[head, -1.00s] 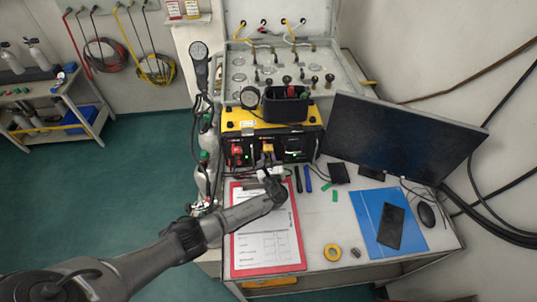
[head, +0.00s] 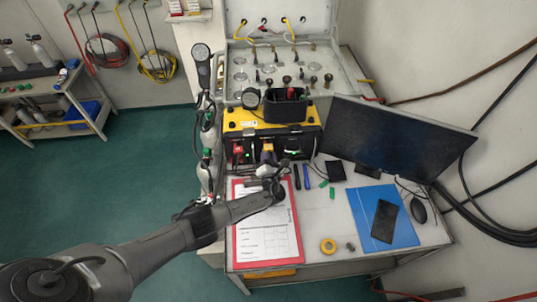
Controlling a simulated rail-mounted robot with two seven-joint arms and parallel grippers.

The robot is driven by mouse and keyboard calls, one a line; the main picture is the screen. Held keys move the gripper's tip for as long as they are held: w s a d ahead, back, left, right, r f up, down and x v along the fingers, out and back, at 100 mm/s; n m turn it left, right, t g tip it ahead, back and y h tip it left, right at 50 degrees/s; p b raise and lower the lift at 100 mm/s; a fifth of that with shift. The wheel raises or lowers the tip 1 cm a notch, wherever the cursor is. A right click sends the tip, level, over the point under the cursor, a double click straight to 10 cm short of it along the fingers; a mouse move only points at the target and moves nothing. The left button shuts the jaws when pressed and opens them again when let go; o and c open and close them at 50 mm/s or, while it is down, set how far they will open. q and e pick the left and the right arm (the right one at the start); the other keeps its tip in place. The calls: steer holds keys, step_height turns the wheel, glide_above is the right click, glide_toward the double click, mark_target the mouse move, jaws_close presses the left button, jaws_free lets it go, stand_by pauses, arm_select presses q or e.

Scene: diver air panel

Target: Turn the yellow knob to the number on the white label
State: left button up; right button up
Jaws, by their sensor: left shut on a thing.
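The yellow-and-black box (head: 232,117) stands on the bench with its front panel facing me. The yellow knob (head: 267,148) is at the middle of that dark panel, between a red part on the left and a dark part on the right. My left gripper (head: 267,160) reaches up to the knob from below and is shut on it; the fingertips are small and partly hidden. A small white label (head: 249,124) is on the yellow upper front of the box; its number is too small to read. My right gripper is not in view.
A red clipboard (head: 238,255) lies under my left arm. A monitor (head: 400,132) stands on the right, with a blue folder (head: 403,228), a mouse (head: 419,210) and a yellow tape roll (head: 328,246) before it. Hoses and bottles hang left of the box.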

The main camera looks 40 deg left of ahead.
arm_select(q)
steer(key=shift+m+p, duration=0.3)
steer(key=shift+m, duration=0.6)
steer(key=o, duration=0.6)
steer(key=shift+o, duration=0.2)
steer(key=shift+s+d, duration=0.2)
steer(key=p+v, duration=0.2)
steer(key=v, duration=0.9)
steer(key=shift+s+p, duration=0.25)
steer(key=shift+p, duration=0.15)
steer(key=shift+v, duration=1)
